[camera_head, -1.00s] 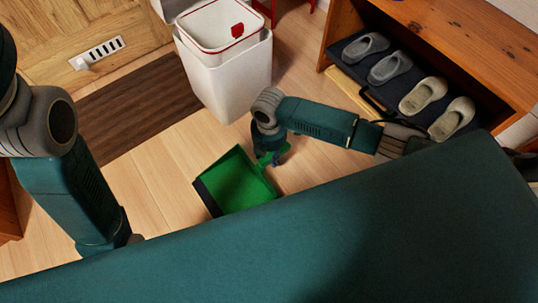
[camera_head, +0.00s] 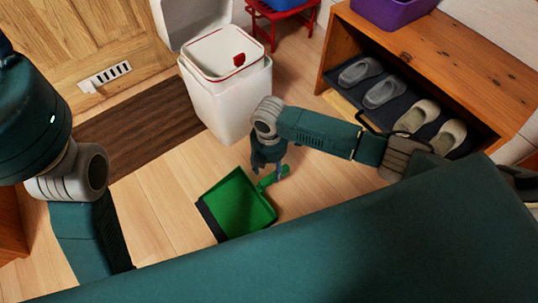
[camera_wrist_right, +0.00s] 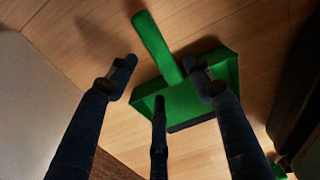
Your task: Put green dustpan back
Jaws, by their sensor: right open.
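The green dustpan (camera_head: 238,205) lies on the wooden floor, its dark front lip toward the lower left and its handle toward the upper right. My right gripper (camera_head: 279,171) hangs over the handle and partly covers it. In the right wrist view, the gripper (camera_wrist_right: 160,78) is open, its fingers spread to either side of the dustpan's handle (camera_wrist_right: 152,42), with a third finger below over the pan. No finger appears closed on the handle. My left arm comes in at the left; its gripper is hidden.
A white bin (camera_head: 226,98) stands on the floor beside a dark brown mat (camera_head: 140,110). A wooden shoe rack (camera_head: 450,45) with grey and beige shoes is at the right. A red stool (camera_head: 272,22) stands behind. Bare floor lies left of the dustpan.

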